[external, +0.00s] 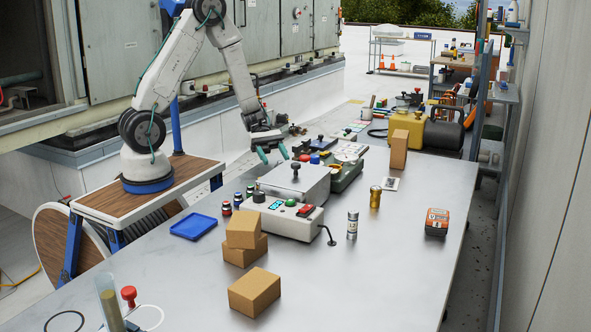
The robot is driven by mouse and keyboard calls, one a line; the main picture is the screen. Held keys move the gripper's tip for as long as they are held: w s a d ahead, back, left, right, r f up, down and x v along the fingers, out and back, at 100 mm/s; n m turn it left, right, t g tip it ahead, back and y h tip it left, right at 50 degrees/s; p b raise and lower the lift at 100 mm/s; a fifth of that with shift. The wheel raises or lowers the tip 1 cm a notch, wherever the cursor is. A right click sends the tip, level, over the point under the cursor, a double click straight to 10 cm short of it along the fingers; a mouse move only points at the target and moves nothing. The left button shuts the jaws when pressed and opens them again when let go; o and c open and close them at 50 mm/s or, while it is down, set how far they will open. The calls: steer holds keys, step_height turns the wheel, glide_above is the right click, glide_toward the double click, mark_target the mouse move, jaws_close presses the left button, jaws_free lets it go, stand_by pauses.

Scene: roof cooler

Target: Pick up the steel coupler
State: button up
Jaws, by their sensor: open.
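The steel coupler appears to be the small silver cylinder (352,226) standing upright on the grey table, right of the white control box. My gripper (274,156) is open, with its two teal fingers pointing down near the table's back left edge. It is well to the left of and behind the silver cylinder, with the boxes of equipment between them. Nothing shows between the fingers.
A brass cylinder (375,197) stands just behind the silver one. Cardboard boxes (254,291), a blue tray (193,226) and an orange-black box (437,222) sit around. The table's front right is clear.

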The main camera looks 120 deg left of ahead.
steer(key=shift+x, duration=2)
steer(key=shift+f, duration=0.1)
steer(key=c, duration=1.1)
